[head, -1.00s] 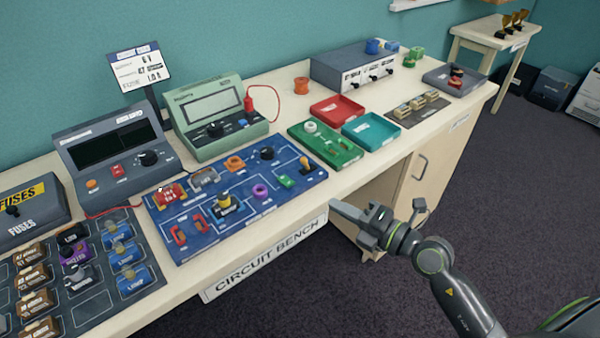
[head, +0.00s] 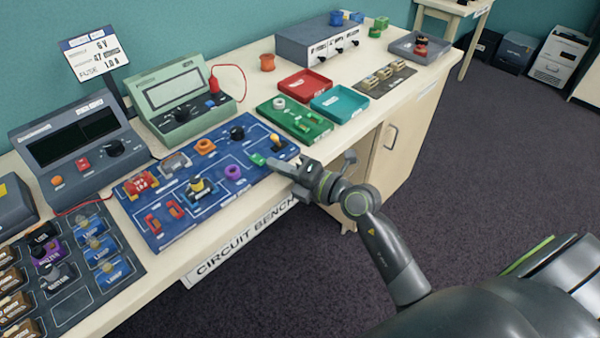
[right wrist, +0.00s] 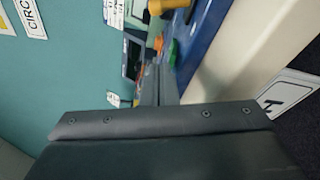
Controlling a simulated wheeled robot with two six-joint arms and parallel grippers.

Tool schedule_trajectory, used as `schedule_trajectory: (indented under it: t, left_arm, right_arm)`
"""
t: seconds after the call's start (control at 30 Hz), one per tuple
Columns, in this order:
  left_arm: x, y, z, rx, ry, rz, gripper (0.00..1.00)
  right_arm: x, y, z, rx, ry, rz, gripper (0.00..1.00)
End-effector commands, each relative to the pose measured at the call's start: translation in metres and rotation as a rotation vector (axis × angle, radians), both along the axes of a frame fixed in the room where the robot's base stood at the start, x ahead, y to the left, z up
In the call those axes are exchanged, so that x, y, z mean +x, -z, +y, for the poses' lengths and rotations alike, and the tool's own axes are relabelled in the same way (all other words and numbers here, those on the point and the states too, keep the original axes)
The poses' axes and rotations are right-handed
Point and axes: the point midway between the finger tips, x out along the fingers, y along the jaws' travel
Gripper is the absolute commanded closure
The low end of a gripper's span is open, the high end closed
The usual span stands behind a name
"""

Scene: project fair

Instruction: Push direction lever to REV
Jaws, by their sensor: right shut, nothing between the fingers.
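The blue circuit board (head: 212,211) lies on the bench. A small lever with a yellow-orange handle (head: 276,139), which looks like the direction lever, stands at its right end; its markings are too small to read. In the right wrist view a yellow handle (right wrist: 170,5) shows at the top edge. My right gripper (head: 270,161) is shut and empty. Its tips are at the board's front right edge, just in front of the lever and close to a small green part (head: 258,159). Whether they touch anything is unclear. My left gripper is out of view.
A green board (head: 290,123), a red tray (head: 304,85) and a teal tray (head: 340,105) lie behind my right gripper. A black knob (head: 237,132) and a purple ring (head: 233,172) are nearby on the blue board. The floor in front of the bench is clear.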

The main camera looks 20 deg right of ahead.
Motion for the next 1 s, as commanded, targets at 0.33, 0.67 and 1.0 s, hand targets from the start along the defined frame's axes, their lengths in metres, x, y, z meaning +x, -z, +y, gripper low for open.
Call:
schedule_trajectory:
  t: [0.33,0.67,1.0]
  left_arm:
    - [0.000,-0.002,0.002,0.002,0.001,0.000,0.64]
    - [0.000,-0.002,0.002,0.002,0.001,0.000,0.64]
    - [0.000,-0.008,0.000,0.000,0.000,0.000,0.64]
  right_arm:
    - [0.036,-0.008,-0.016,-0.003,0.001,0.000,1.00]
    - [0.039,-0.010,-0.019,0.000,0.001,0.001,1.00]
    - [0.039,-0.012,-0.020,0.029,0.001,0.014,1.00]
